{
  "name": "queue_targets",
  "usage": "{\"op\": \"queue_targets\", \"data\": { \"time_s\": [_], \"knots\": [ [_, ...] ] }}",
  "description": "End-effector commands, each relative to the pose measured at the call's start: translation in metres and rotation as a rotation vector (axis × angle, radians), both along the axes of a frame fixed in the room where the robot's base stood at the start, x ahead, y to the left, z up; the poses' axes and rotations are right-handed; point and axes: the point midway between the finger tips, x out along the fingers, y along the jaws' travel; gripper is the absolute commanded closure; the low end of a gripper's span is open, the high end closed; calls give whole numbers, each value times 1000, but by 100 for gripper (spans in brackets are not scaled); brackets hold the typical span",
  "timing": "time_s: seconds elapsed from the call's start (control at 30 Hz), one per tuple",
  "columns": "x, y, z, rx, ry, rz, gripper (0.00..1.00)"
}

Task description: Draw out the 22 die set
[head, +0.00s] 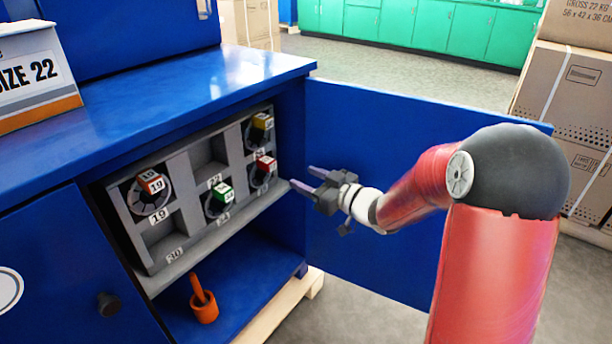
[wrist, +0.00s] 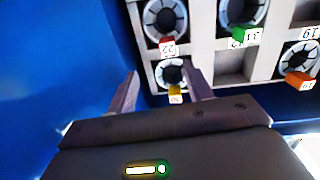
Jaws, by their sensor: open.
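A grey rack (head: 196,245) inside the blue cabinet holds round die sets with coloured tags in two rows. The die set with a red tag (head: 266,165) sits at the lower right; its tag appears to read 22 in the wrist view (wrist: 168,42). A yellow-tagged die set (head: 261,121) sits above it. A green-tagged one (head: 221,192) is at lower middle, and an orange-tagged one marked 19 (head: 151,183) at upper left. My gripper (head: 305,177) is open and empty, right of the rack's front; in the wrist view (wrist: 162,75) the yellow-tagged die set shows between its fingers.
The upper-middle bay (head: 209,163), labelled 22, and the lower-left bay, labelled 30, are empty. The open blue door (head: 390,130) stands close behind my gripper. A "SIZE 22" card (head: 35,75) stands on top.

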Motion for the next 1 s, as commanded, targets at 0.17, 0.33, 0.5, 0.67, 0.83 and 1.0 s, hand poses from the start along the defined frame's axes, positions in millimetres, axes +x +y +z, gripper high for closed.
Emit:
{"op": "queue_targets", "data": {
  "time_s": [0.17,0.33,0.5,0.67,0.83,1.0],
  "knots": [
    [-4,9,-5,69,-7,77,49],
    [2,18,-5,72,-9,82,49],
    [13,33,-5,71,-10,81,49],
    [25,48,-5,71,-10,80,49],
    [38,64,-5,70,-9,80,49],
    [50,79,-5,70,-9,79,49]
  ]
}}
